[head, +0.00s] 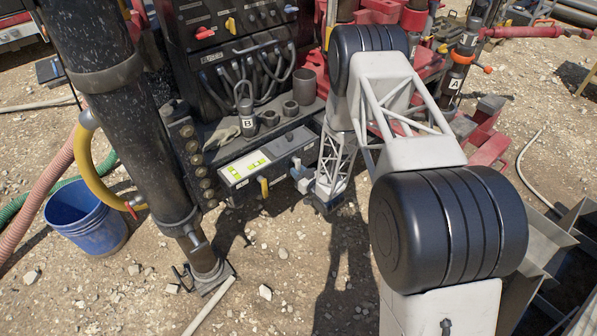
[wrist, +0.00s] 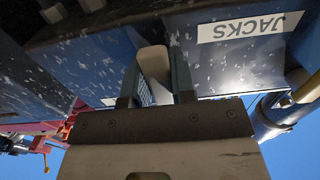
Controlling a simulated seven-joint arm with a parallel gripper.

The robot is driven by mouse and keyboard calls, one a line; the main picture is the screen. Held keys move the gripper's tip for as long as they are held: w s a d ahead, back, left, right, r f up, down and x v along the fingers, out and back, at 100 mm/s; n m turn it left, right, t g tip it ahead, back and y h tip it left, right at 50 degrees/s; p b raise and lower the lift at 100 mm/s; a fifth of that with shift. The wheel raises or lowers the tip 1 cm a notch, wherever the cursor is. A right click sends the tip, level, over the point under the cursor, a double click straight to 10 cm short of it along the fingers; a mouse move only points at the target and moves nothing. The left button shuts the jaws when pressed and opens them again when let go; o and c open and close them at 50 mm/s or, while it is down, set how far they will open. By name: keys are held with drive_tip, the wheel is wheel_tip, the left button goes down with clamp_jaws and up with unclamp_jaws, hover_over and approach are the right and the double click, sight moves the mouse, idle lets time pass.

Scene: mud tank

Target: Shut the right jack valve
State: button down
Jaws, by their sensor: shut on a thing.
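My gripper (head: 302,177) is at the right end of the control box (head: 268,155) in the head view, under its front edge. In the wrist view my gripper (wrist: 156,78) has its two fingers on either side of a pale, rounded handle (wrist: 153,61), shut on it. A yellow lever (head: 264,187) hangs under the box, left of my gripper.
A thick black post (head: 125,130) with a yellow hose (head: 92,165) stands left of the box. A blue bucket (head: 86,218) is beyond it. The gravel in front is mostly open.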

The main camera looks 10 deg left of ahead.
drive_tip(key=shift+f, duration=0.1)
drive_tip(key=c, duration=1)
unclamp_jaws()
drive_tip(key=shift+o, duration=0.2)
drive_tip(key=shift+s, duration=0.1)
drive_tip(key=v, duration=0.7)
drive_tip(key=shift+s+d, duration=0.25)
drive_tip(key=shift+d, duration=0.05)
